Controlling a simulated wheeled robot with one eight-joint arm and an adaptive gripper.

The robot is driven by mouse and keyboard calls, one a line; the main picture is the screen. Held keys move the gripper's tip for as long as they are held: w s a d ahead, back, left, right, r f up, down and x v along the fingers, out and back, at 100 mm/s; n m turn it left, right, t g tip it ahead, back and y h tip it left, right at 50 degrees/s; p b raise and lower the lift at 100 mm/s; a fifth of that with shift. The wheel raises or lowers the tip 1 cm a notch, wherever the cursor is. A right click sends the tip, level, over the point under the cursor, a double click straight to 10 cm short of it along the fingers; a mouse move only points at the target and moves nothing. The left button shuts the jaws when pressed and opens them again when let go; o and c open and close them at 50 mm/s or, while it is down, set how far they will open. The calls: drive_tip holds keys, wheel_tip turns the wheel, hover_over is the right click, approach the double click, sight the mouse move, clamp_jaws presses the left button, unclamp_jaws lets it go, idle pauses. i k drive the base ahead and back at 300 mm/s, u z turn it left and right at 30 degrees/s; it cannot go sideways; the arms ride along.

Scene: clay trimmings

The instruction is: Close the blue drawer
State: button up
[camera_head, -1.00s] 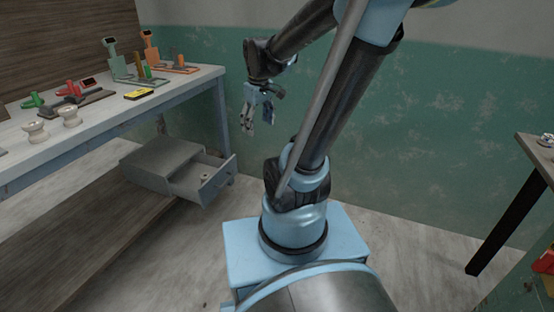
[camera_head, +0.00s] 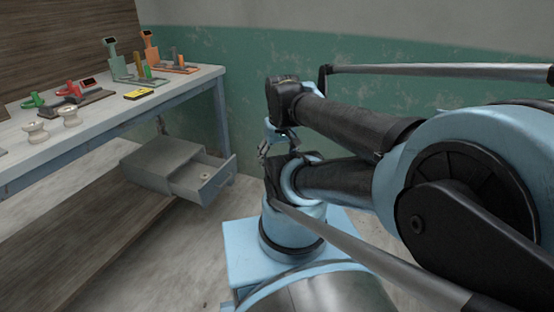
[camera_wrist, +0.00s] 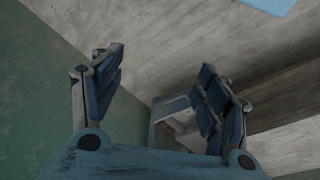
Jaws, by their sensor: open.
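The drawer (camera_head: 217,184), its front a dull grey-blue, is pulled out of a low grey cabinet (camera_head: 150,173) under the workbench. A small pale item (camera_head: 205,177) lies inside it. My gripper (camera_head: 264,152) is open and empty, to the right of the drawer in the head view and apart from it in the picture; my arm partly hides it. In the wrist view its two blue fingers are spread (camera_wrist: 160,65). The drawer and cabinet (camera_wrist: 158,133) show in part behind the right finger, which hides some of them.
The workbench (camera_head: 100,115) holds green and orange stands, red and green tools, a yellow device (camera_head: 139,94) and white spools (camera_head: 70,116). A green and grey wall (camera_head: 300,60) stands behind. Bare floor (camera_head: 170,240) lies in front of the drawer.

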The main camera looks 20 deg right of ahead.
sight(185, 182)
drive_tip(key=z, duration=1.15)
drive_tip(key=k, duration=1.15)
drive_tip(key=u, duration=1.1)
drive_tip(key=i, duration=0.95)
